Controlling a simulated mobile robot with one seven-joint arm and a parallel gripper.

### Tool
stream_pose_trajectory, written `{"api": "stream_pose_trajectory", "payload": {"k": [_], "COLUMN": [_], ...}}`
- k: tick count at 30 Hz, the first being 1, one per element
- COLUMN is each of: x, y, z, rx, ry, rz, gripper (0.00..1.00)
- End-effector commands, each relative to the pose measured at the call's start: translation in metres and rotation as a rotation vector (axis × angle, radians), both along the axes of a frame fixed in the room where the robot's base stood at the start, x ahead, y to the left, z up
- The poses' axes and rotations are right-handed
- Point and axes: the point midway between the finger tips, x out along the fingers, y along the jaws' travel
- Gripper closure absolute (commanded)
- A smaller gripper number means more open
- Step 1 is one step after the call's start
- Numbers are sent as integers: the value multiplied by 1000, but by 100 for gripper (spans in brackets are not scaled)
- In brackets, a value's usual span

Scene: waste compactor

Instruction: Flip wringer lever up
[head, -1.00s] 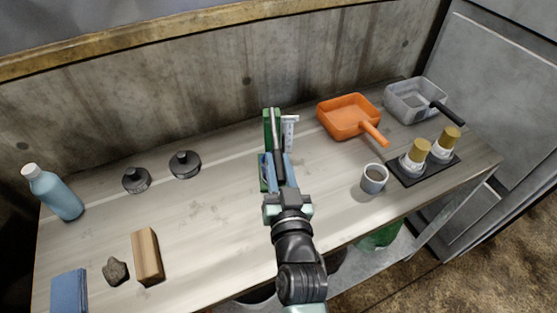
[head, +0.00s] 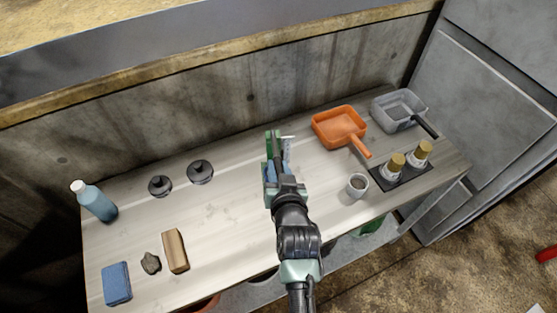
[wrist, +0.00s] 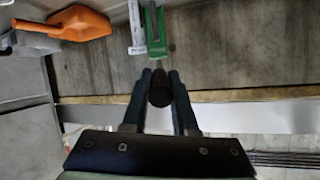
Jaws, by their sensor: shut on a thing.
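The wringer is a green upright frame (head: 270,145) at the back middle of the bench, and its green part also shows at the top of the wrist view (wrist: 155,32). Its lever has a dark round grip (wrist: 160,92), seen nearly end-on in the wrist view. My gripper (wrist: 160,76) is shut on this grip, with one blue finger on each side. In the head view my gripper (head: 279,165) is right at the wringer and hides its lower front. The lever's exact angle is hard to tell there.
An orange scoop pan (head: 340,127) and a grey pan (head: 400,110) stand right of the wringer. A cup (head: 357,186) and two gold-topped bottles on a dark tray (head: 412,176) are at the right front. Dark round weights (head: 200,172) are left. The bench between is clear.

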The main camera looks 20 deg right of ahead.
Motion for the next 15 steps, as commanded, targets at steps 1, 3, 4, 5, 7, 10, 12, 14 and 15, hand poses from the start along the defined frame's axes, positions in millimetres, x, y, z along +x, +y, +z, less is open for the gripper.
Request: {"api": "stream_pose_trajectory", "payload": {"k": [1, 3, 4, 5, 7, 10, 12, 14, 15], "x": [1, 1, 2, 2, 3, 4, 4, 4, 4], "y": [-1, -1, -1, -1, -1, -1, -1, -1, -1], "z": [9, 10, 11, 12, 14, 14, 14, 14, 14], "rx": [5, 11, 13, 15, 20, 24, 28, 29, 30], "ry": [16, 37, 45, 52, 68, 84, 93, 99, 101], "rz": [-1, -1, -1, -1, -1, 0, -1, 0, 0], "gripper": [100, 100, 100, 100, 100, 100, 100, 100, 100]}}
